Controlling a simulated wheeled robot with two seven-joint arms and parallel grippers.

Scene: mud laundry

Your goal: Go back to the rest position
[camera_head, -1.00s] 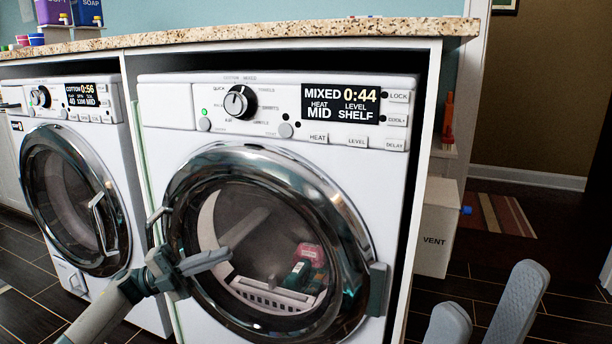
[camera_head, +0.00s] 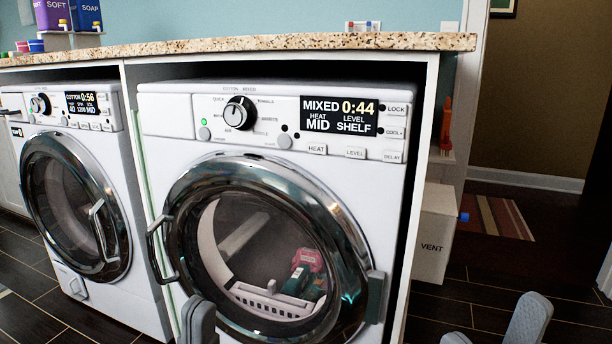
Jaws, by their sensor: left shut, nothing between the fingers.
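My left gripper (camera_head: 199,318) shows at the bottom edge, in front of the lower left part of the dryer (camera_head: 160,120). Its fingers are together, point up and hold nothing; its arm is out of view below. My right gripper (camera_head: 494,319) shows at the lower right as two grey fingers standing well apart, with nothing visible between them. The dryer's round door (camera_head: 190,203) looks closed, with its handle (camera_head: 160,252) on the left side. Behind the glass are a white rack (camera_head: 268,301) and red and green items (camera_head: 306,268).
A washer (camera_head: 120,290) stands at left under the granite counter (camera_head: 300,42). A white vent box (camera_head: 434,235) and a striped rug (camera_head: 495,217) are at right. Dark tiled floor lies open at right.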

